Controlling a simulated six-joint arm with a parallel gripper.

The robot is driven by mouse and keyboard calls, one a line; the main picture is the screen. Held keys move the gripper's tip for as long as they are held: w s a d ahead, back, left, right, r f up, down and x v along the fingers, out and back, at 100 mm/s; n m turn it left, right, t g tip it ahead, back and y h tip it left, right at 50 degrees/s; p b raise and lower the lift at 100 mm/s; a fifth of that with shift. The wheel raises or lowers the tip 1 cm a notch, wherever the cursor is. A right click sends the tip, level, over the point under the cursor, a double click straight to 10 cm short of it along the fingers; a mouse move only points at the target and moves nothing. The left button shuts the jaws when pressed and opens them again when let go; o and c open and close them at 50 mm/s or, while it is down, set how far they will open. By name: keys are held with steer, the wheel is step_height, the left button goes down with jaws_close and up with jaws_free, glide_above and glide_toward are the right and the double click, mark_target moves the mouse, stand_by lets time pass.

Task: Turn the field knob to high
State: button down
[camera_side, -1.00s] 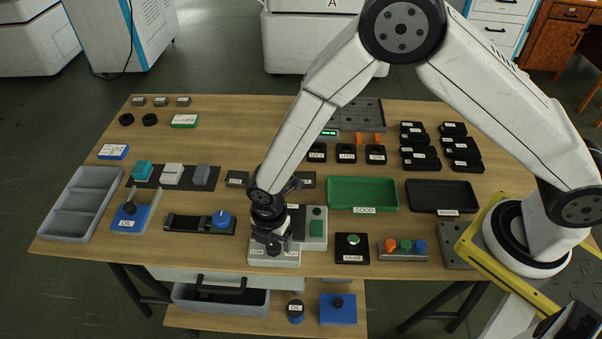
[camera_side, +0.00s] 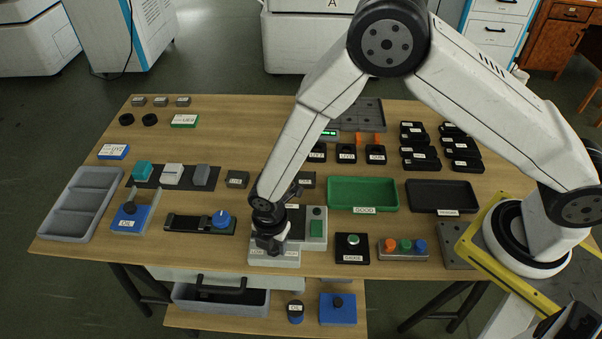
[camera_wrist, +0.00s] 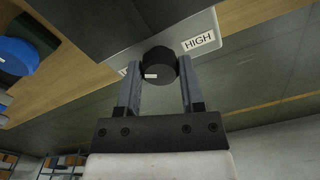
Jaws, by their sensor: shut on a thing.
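The field knob (camera_wrist: 159,62) is a round black knob on a grey box (camera_side: 314,241). In the wrist view it sits between my two fingers, which touch it on both sides. A small white mark shows on the knob, low and left of its middle. The HIGH label (camera_wrist: 198,41) is on the box, right of the knob. Another label left of the knob is mostly hidden by a finger. In the side view my gripper (camera_side: 270,247) points down at the box's front left part and hides the knob.
A fixture with a blue knob (camera_side: 221,219) lies close on the left. A green tray (camera_side: 340,192) lies behind.

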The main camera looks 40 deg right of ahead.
steer(key=shift+m, duration=2.3)
steer(key=shift+c, duration=1)
jaws_free()
steer(key=shift+r, duration=0.15)
steer(key=shift+r, duration=3.75)
